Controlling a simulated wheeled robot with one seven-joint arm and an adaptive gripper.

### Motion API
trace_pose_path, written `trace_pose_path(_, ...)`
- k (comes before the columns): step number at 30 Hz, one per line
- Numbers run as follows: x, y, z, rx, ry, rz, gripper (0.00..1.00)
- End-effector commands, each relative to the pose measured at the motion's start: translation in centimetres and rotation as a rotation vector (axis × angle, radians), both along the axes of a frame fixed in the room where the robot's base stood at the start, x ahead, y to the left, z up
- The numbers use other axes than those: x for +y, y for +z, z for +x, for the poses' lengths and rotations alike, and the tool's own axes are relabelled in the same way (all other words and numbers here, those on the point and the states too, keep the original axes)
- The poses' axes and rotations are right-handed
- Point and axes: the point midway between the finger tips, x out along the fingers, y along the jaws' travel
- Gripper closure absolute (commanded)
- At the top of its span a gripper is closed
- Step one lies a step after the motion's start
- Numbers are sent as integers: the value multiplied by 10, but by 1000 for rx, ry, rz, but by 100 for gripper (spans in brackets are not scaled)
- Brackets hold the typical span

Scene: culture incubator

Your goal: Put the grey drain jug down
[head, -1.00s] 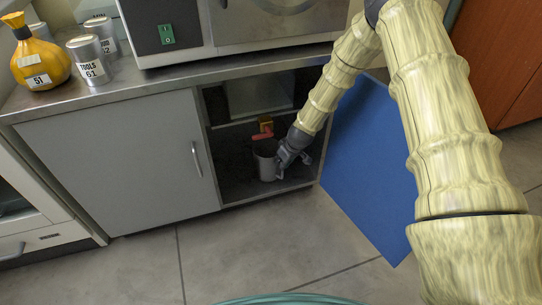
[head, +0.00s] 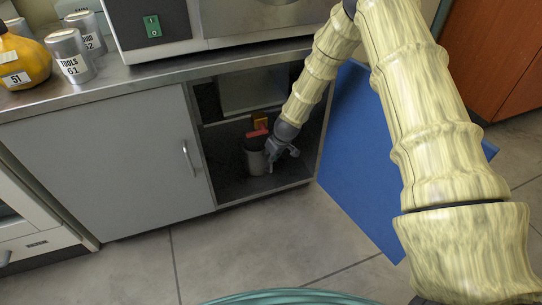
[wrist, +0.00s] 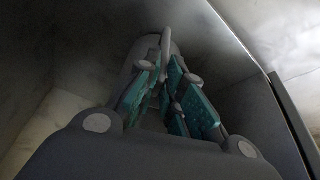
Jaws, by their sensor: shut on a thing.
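The grey drain jug (head: 255,162) is inside the open lower cabinet, upright as far as I can see. My gripper (head: 272,157) is at the jug's right side, shut on its handle. In the wrist view, the teal-padded fingers (wrist: 170,100) close around the grey handle (wrist: 165,42), with the dark jug body (wrist: 138,62) behind. The jug's base is close to the cabinet floor (head: 240,191); I cannot tell whether it touches.
A red lever (head: 257,133) and a yellow-orange fitting (head: 260,118) are just behind and above the jug. The grey door (head: 110,165) closes off the left half. A blue panel (head: 350,165) stands at the right. Cabinet walls are close around my gripper.

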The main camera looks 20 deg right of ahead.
Motion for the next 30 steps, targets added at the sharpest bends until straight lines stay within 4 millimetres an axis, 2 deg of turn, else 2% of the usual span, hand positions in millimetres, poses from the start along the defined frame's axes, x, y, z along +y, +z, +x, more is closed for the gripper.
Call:
trace_pose_path(2,0,-3,0,0,0,0,100)
trace_pose_path(3,0,-2,0,0,0,0,85)
trace_pose_path(6,0,-2,0,0,0,0,69)
trace_pose_path(17,1,1,0,0,1,0,69)
trace_pose_path(23,-3,25,-6,-1,1,0,69)
trace_pose_path(30,-9,67,-22,-2,1,0,69)
